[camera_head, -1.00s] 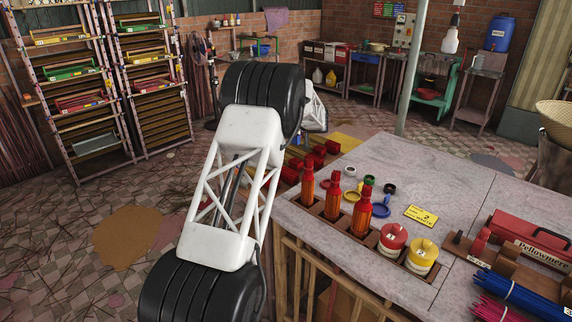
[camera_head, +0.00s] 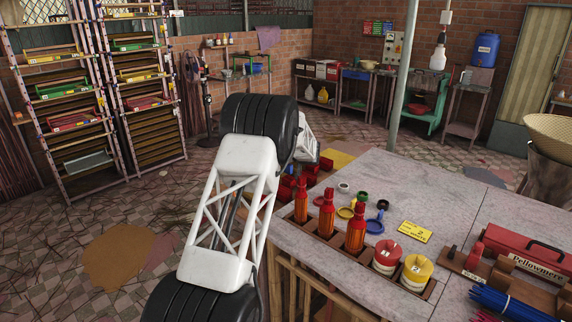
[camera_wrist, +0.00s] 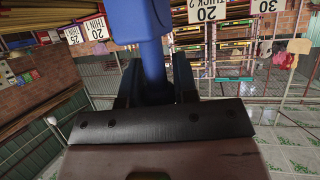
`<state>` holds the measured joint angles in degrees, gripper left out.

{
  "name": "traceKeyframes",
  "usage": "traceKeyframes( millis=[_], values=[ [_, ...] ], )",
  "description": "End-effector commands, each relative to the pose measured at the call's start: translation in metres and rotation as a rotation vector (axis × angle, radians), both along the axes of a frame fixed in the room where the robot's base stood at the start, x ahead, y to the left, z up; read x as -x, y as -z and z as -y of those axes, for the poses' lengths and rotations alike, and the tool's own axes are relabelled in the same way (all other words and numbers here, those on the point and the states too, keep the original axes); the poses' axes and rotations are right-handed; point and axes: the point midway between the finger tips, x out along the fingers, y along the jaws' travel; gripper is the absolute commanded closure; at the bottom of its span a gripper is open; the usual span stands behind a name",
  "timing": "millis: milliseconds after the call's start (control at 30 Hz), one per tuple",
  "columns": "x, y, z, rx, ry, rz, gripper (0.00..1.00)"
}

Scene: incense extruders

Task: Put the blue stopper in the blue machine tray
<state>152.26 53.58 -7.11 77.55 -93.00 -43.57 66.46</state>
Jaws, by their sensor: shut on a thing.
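A blue stopper (camera_wrist: 152,45) fills the upper middle of the wrist view. My gripper (camera_wrist: 157,85) is shut on it, with a dark finger on each side, and its upper end runs out of the picture. In the head view my white arm rises in the middle, and I cannot make out the gripper or the held stopper there. A small blue object (camera_head: 355,73) shows on the back benches, too small to tell if it is the blue machine's tray.
Racks of trays (camera_head: 140,100) stand back left. A pole (camera_head: 405,70) rises behind the table. Patterned floor lies open at left.

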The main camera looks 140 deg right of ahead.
Motion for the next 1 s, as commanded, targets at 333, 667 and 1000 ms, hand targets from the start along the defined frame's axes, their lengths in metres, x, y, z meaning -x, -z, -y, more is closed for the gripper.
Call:
traceKeyframes(
  millis=[333, 667, 1000],
  values=[
    [0.0, 0.008, 0.0, -0.001, 0.0, 0.001, 0.97],
    [0.0, 0.036, 0.0, 0.0, 0.0, 0.001, 0.97],
    [0.0, 0.037, 0.0, 0.0, 0.0, 0.0, 0.97]
  ],
)
